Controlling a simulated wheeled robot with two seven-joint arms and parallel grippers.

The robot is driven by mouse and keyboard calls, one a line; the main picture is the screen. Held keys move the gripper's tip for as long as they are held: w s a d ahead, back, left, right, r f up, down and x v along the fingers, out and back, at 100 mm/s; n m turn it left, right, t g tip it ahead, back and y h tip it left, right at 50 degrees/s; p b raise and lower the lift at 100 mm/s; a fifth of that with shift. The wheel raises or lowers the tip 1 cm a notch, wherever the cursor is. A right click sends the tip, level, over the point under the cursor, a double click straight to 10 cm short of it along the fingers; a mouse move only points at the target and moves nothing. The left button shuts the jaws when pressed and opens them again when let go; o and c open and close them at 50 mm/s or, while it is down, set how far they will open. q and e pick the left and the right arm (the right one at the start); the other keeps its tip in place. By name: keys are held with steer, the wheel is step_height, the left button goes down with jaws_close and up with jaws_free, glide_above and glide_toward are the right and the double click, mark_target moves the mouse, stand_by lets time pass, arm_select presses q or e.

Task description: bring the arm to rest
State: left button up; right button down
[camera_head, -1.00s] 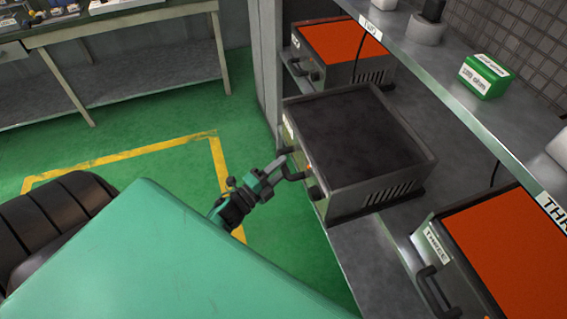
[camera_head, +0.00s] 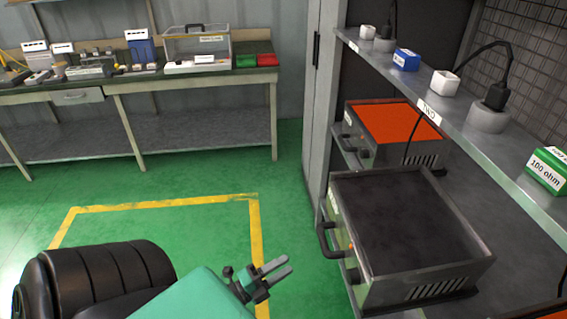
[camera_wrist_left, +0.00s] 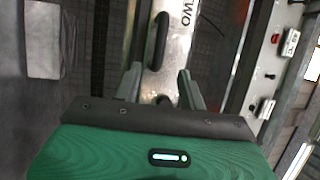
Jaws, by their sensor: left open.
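My left gripper (camera_head: 284,266) is open and empty, over the green floor left of the dark-topped heating box (camera_head: 400,215). It stands apart from the black handle (camera_head: 329,241) on the box's front. In the left wrist view, the two fingers (camera_wrist_left: 160,85) are spread. Beyond them is a metal front marked "TWO" (camera_wrist_left: 184,22) with a black handle (camera_wrist_left: 157,40). No object shows between the fingers. My right gripper is not in view.
An orange-topped box (camera_head: 398,122) stands behind the dark one. A shelf (camera_head: 465,117) with plugs and small boxes, including a green "100 ohm" box (camera_head: 548,170), runs above on the right. A workbench (camera_head: 150,85) stands at the back left. The yellow-marked floor (camera_head: 170,235) is clear.

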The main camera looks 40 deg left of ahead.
arm_select(q)
step_height(320, 180, down, 19)
steer(key=s+n+g+y+p, duration=0.15)
steer(key=n+g+y, duration=0.25)
steer(key=n, duration=0.4)
steer(key=s+d+f+n+g+y+p, duration=0.1)
steer(key=s+d+f+n+g, duration=0.2)
steer(key=f, duration=0.5)
steer(key=s+d+f+n+g, duration=0.1)
steer(key=s+f+n+g, duration=0.15)
steer(key=s+f, duration=0.4)
steer(key=s+d+f+n+g+p, duration=0.1)
steer(key=s+d+f+n+g, duration=0.1)
steer(key=s+f+g, duration=0.2)
steer(key=s+d+f+n+g, duration=0.2)
steer(key=s+f+g, duration=0.3)
steer(key=s+f, duration=0.5)
steer(key=s, duration=0.5)
steer(key=shift+s+p, duration=0.25)
steer(key=shift+p, duration=0.15)
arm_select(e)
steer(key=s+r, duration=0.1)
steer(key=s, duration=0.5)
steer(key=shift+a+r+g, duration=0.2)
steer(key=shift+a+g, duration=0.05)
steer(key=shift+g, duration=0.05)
